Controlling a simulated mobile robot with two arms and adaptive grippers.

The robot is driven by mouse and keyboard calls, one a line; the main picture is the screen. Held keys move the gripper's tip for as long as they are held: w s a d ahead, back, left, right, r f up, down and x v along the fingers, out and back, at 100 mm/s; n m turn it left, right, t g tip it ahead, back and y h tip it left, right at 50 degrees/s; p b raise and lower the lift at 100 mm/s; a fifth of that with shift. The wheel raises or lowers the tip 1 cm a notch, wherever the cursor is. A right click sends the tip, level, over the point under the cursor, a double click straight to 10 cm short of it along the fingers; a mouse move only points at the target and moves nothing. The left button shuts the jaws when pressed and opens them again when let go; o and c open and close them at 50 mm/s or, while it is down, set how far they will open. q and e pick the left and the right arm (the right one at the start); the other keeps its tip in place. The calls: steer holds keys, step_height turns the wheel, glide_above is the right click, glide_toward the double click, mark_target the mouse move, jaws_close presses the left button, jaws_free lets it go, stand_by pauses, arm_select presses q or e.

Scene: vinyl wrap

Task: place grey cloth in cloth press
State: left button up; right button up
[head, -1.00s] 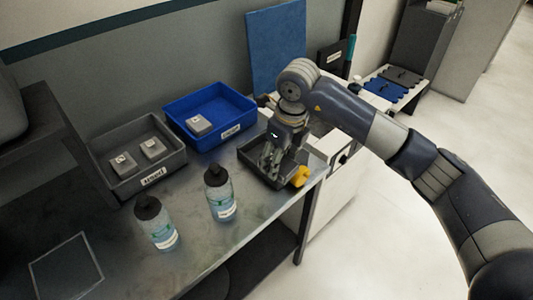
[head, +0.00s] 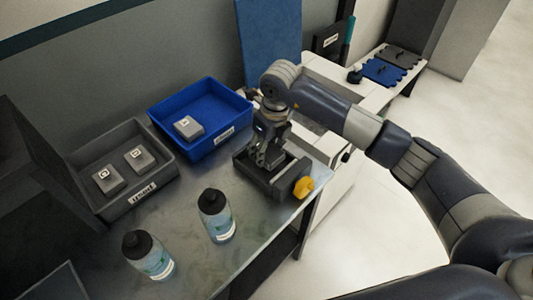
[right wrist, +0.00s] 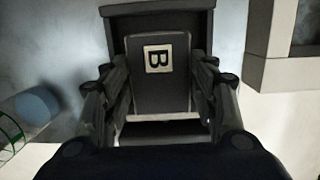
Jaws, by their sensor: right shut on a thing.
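The grey cloth appears as a folded dark-grey block with a white "B" label (right wrist: 158,58) in the right wrist view. My right gripper (head: 262,160) is shut on it, with a finger on each side. The cloth press appears to be the dark open box (head: 289,184) with a yellow knob at the table's right front corner. Its dark wall also shows behind the block in the right wrist view (right wrist: 158,8). The gripper points down into the box; whether the cloth touches its floor is hidden. My left gripper is not in view.
A grey bin (head: 144,197) holds two grey blocks, and a blue bin (head: 227,135) holds one. Two blue-liquid bottles (head: 218,220) (head: 150,257) stand in front. A blue board (head: 268,40) stands behind. A white cabinet (head: 335,160) is right of the table.

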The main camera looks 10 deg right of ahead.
mark_target(267, 151)
steer(key=shift+f, duration=0.45)
step_height(267, 151, down, 2)
steer(key=shift+w+f+p, duration=0.1)
steer(key=shift+f+p, duration=0.15)
steer(key=shift+p, duration=0.1)
steer(key=shift+f, duration=0.35)
steer(key=o, duration=0.5)
steer(key=shift+f, duration=0.1)
steer(key=shift+o, duration=0.7)
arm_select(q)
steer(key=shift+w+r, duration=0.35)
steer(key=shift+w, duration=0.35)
arm_select(e)
steer(key=shift+r, duration=0.2)
